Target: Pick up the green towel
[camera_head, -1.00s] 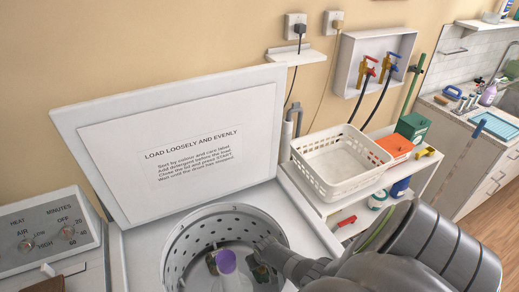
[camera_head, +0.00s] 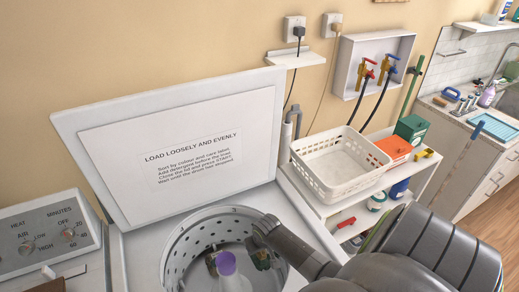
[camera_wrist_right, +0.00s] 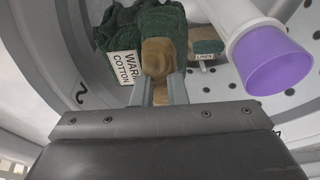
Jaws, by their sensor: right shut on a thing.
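The dark green towel (camera_head: 262,259) hangs from my right gripper (camera_head: 261,232) inside the drum, right of the purple-capped agitator. In the right wrist view the towel (camera_wrist_right: 118,30) shows a brown part and a white tag reading "WARM COTTON". My right gripper (camera_wrist_right: 160,92) is shut on its brown part. A second green and brown cloth (camera_wrist_right: 207,47) with a "LINEN" tag lies in the drum, apart from the held one. My left gripper is not in view.
The agitator (camera_head: 226,264) with its purple cap stands in the drum's middle. The perforated drum wall (camera_head: 185,248) surrounds the cloths. The washer lid (camera_head: 190,140) stands open behind. A white basket (camera_head: 335,165) sits on the shelf at right.

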